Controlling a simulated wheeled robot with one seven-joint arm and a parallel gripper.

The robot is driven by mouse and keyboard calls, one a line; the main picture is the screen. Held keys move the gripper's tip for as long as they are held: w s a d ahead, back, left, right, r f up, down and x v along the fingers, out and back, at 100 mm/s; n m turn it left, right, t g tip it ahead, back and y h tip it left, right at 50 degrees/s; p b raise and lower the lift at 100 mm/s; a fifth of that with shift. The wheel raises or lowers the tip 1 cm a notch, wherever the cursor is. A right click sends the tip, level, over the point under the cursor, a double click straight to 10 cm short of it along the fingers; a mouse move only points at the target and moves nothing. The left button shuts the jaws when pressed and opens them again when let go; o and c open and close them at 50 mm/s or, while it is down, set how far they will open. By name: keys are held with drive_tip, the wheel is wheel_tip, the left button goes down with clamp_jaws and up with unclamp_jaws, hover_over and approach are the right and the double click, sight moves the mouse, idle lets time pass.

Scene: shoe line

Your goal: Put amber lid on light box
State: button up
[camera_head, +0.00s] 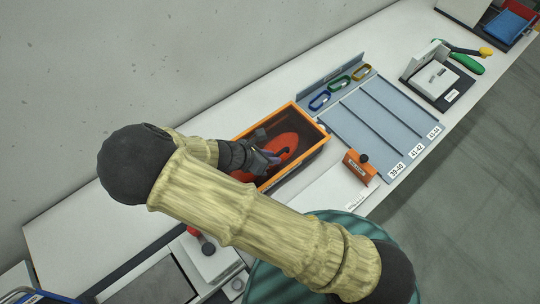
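My gripper (270,157) reaches into an orange-walled bin (316,124) near the middle of the view. It is small and dark against the bin's dark inside, so I cannot tell whether its fingers are open or shut. A red-orange rounded thing (284,143) lies in the bin, partly hidden by my gripper. I cannot make out for sure an amber lid or a light box. My arm crosses the lower middle and hides part of the bench.
Right of the bin is a grey rack (372,122) with lanes and blue, green and yellow loops. An orange block with a black knob (359,168) stands before it. A white device (434,78) and a green-handled tool (467,63) lie farther right. The bench's back strip is clear.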

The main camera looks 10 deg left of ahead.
drive_tip(key=shift+o, duration=1.3)
drive_tip(key=b+v, duration=0.3)
drive_tip(key=v, duration=1.4)
drive_tip(key=shift+r, duration=0.2)
drive_tip(key=shift+s, duration=0.1)
